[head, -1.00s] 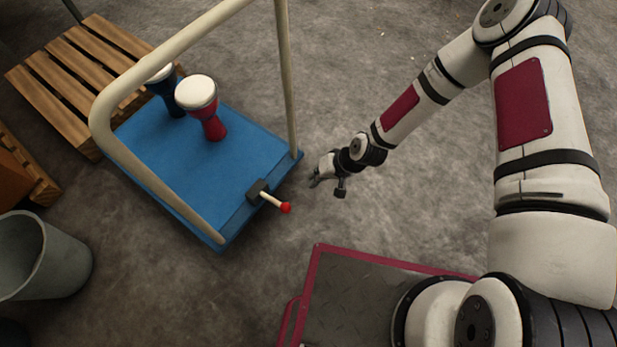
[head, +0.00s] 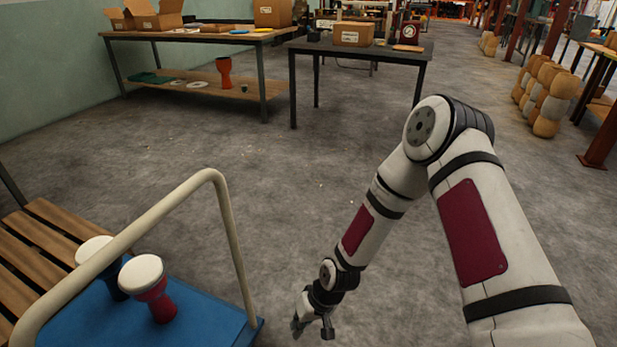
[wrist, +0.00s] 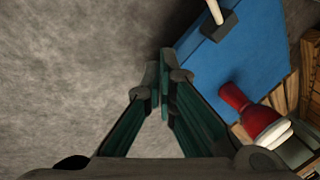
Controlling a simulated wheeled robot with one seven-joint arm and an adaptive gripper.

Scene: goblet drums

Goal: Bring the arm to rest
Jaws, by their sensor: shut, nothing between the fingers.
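My gripper (head: 311,328) hangs low over the concrete floor in the head view, to the right of the blue cart (head: 205,318). In the wrist view my gripper's fingers (wrist: 162,62) meet at the tips, with nothing between them. A red goblet drum (head: 157,291) with a white head stands on the cart; it also shows in the wrist view (wrist: 252,112). My gripper is apart from both drums.
The cart's cream handle (head: 232,240) rises left of my arm. A wooden pallet (head: 35,240) lies left of the cart. Two tables stand farther back, a dark one (head: 400,50) and a wooden one (head: 200,36). Stacked drums (head: 553,103) stand at the right. The floor between is clear.

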